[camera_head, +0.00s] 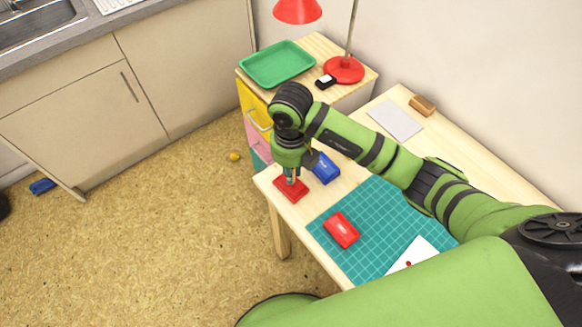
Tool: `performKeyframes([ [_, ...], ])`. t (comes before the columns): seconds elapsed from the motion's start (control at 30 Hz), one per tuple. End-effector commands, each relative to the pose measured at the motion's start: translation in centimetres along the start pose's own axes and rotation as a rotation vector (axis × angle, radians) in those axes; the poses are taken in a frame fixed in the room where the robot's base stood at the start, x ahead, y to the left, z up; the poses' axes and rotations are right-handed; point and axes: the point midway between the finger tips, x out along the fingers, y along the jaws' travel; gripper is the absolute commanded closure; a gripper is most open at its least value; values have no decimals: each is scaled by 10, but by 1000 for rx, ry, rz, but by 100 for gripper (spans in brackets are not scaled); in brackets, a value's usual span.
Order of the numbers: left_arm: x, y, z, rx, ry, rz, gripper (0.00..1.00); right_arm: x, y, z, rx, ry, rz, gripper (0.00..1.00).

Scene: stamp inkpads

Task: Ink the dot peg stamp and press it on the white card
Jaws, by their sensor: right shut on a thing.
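My right gripper (291,176) points down at the left end of the wooden table and is shut on the dot peg stamp. The stamp is mostly hidden by the fingers. Directly below it is a flat red inkpad (292,193); I cannot tell whether the stamp touches it. A blue inkpad (327,171) lies just to the right, close to the gripper. The white card (420,249) lies on the teal mat, partly hidden by my arm, and bears a red dot (409,263). My left gripper is not in view.
A red box-like piece (341,230) with a pale label lies on the teal cutting mat (378,200). A grey-white sheet (395,120) and a wooden block (422,105) lie at the back. A drawer cabinet beyond holds a green tray (278,64) and red lamp (344,70).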

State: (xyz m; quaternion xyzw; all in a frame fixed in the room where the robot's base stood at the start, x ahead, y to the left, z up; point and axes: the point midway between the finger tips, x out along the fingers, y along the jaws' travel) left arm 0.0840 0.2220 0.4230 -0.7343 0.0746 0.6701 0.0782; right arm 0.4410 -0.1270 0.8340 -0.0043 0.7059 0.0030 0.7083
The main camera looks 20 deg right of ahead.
Motion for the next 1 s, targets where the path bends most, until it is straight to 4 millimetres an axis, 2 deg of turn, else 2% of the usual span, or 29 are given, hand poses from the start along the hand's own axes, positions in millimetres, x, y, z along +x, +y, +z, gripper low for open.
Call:
performKeyframes([
  [1.0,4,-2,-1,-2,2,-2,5,4,0,0,0,0,-1,100],
])
